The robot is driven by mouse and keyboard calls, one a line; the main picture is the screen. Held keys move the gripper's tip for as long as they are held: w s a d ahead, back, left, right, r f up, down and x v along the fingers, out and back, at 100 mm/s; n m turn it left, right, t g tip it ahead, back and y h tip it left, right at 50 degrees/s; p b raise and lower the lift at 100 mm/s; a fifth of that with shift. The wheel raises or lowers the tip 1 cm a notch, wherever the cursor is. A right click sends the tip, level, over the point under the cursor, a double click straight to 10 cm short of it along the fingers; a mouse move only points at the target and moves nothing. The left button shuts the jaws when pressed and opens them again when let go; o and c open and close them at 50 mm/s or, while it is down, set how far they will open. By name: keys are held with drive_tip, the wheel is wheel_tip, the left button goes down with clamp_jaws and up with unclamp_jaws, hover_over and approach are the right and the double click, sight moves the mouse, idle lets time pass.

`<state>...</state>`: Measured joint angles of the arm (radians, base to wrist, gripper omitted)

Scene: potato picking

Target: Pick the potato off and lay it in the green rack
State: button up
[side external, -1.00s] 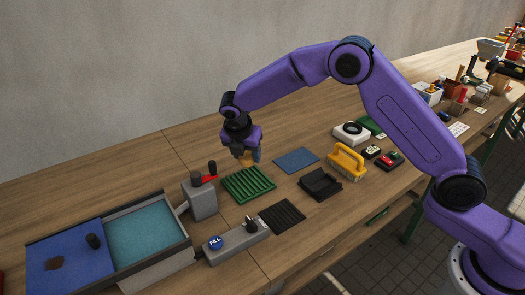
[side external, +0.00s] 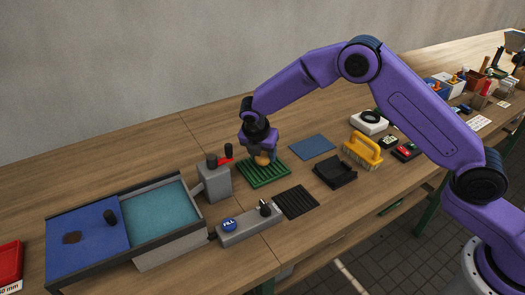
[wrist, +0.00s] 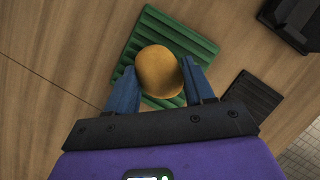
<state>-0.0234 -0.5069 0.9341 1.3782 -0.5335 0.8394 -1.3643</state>
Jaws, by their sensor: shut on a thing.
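The potato (side external: 262,160) is yellow-brown and rounded. My gripper (side external: 263,157) is shut on it, low over the green rack (side external: 281,174). In the wrist view the potato (wrist: 159,71) sits between the two blue fingers of my gripper (wrist: 160,84), and the ribbed green rack (wrist: 150,26) lies beneath and beyond it. The potato hides part of the rack. I cannot tell whether the potato touches the rack's ribs.
A grey box with a red lever (side external: 215,182) stands left of the rack. A black ribbed mat (side external: 297,202), a blue mat (side external: 312,147), a black holder (side external: 335,172) and a yellow-handled brush (side external: 362,150) lie around it. A basin with teal water (side external: 162,208) is farther left.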

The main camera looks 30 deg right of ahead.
drive_tip(key=shift+f, duration=0.15)
drive_tip(key=shift+f, duration=0.35)
drive_tip(key=o, duration=1.1)
drive_tip(key=v, duration=1.7)
drive_tip(key=shift+s+r, duration=0.15)
drive_tip(key=shift+r, duration=0.05)
